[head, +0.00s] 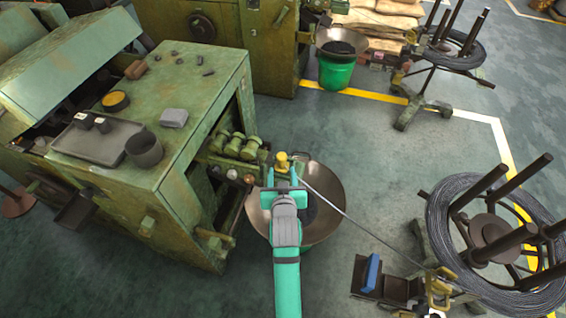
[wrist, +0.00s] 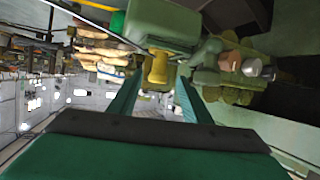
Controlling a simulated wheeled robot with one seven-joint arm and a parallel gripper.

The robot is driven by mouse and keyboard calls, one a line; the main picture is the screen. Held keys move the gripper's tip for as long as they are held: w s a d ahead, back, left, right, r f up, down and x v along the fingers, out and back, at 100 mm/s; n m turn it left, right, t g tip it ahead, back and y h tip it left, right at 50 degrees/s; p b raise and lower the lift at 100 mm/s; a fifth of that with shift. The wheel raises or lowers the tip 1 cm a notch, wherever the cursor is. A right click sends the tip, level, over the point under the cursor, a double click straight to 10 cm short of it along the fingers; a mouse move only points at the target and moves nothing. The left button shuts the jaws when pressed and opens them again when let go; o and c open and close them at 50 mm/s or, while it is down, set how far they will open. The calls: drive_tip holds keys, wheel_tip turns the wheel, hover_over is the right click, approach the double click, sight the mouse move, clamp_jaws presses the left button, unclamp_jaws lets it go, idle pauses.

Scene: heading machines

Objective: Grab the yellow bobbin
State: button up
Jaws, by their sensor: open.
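The yellow bobbin (head: 282,161) is a small spool-shaped piece at the end of the green machine's front bracket, above the rim of a wide metal bowl (head: 331,184). In the wrist view the bobbin (wrist: 157,68) appears ahead, between my two finger lines and against a green machine block. My gripper (head: 284,174) reaches toward it from the near side, its teal fingers apart and empty. The wrist view also shows my gripper (wrist: 159,82) open, with a finger on each side of the bobbin's outline. I cannot tell how deep the bobbin sits between the fingers.
Green rollers (head: 234,144) sit just left of the bobbin. The green machine (head: 205,85) fills the left, with a grey tray (head: 85,145) and a dark cup (head: 145,149) on top. A thin wire (head: 365,229) runs right toward a wire coil (head: 440,225).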

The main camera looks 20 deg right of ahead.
sight(282, 163)
drive_tip(key=shift+x, duration=3.35)
drive_tip(key=shift+d+r, duration=0.1)
drive_tip(key=shift+r, duration=0.05)
drive_tip(key=c, duration=1)
